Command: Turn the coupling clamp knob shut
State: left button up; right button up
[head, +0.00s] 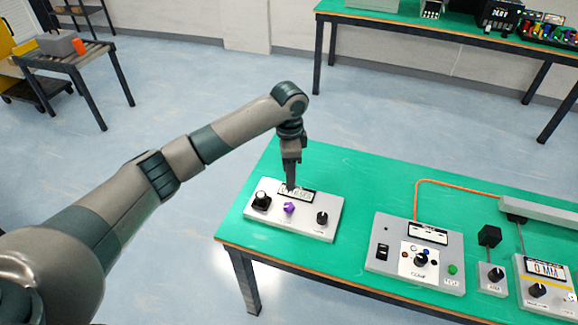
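A white control panel (328,231) lies on the green table. It carries a small display (304,194), a large black knob (261,201) on the left, a purple knob (289,208) in the middle and a black knob (322,218) on the right. The labels are too small to read, so I cannot tell which is the coupling clamp knob. My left gripper (291,188) points down over the back of this panel, just behind the purple knob and in front of part of the display. Its fingers show as one narrow shape, so their opening is unclear. My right gripper is out of view.
A grey panel (378,264) with a black dial, switch and green button stands to the right, with an orange cable (417,195) behind it. Further right are a small knob box (491,280) and a panel with a display (560,290). The table behind the white panel is clear.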

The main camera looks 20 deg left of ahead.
pick_arm(q)
jog(key=shift+r+b, duration=0.35)
jog(key=shift+r, duration=1.55)
